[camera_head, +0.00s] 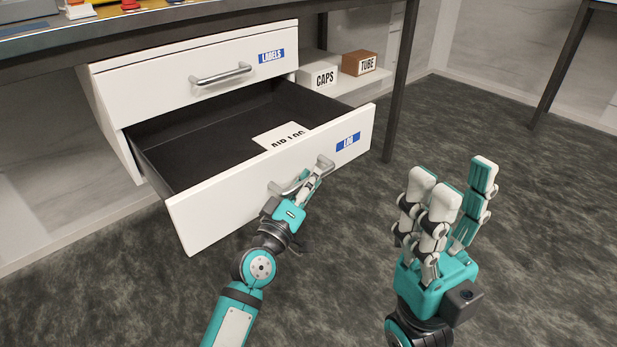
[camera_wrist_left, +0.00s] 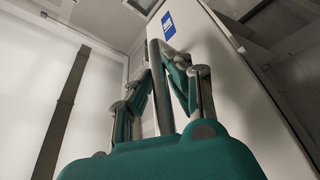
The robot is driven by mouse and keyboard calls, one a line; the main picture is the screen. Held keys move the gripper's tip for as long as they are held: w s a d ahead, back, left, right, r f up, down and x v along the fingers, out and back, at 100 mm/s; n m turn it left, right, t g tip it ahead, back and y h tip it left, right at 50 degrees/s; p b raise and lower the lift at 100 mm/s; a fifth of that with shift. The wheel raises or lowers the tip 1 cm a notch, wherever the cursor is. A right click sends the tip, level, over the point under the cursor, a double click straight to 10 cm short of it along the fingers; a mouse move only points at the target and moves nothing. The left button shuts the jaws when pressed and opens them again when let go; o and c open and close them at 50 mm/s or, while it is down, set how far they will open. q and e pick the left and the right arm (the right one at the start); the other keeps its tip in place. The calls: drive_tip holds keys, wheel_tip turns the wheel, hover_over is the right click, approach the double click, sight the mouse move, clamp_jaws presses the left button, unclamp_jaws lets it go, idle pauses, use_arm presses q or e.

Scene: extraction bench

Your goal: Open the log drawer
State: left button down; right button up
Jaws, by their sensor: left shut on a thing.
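The log drawer (camera_head: 230,205) is the lower drawer, with a white front and a blue label reading LOG. It is pulled out, and its dark inside shows a white card (camera_head: 281,137) with print partly hidden by the drawer front. My left gripper (camera_head: 305,181) is shut on the drawer's metal bar handle (camera_head: 326,162). In the left wrist view the fingers close around the handle (camera_wrist_left: 156,75), with the blue label (camera_wrist_left: 168,25) above. My right gripper (camera_head: 443,205) is open and empty, fingers upward, to the right of the drawer and apart from it.
The labels drawer (camera_head: 150,88) above is shut. A white box marked CAPS (camera_head: 319,77) and a brown box marked TUBE (camera_head: 358,63) stand on a low shelf behind. A dark table leg (camera_head: 400,85) is right of the drawer. The carpet (camera_head: 540,220) at right is clear.

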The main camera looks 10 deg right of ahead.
use_arm(q)
drive_tip(key=c, duration=1.3)
unclamp_jaws()
drive_tip(key=v, duration=1.2)
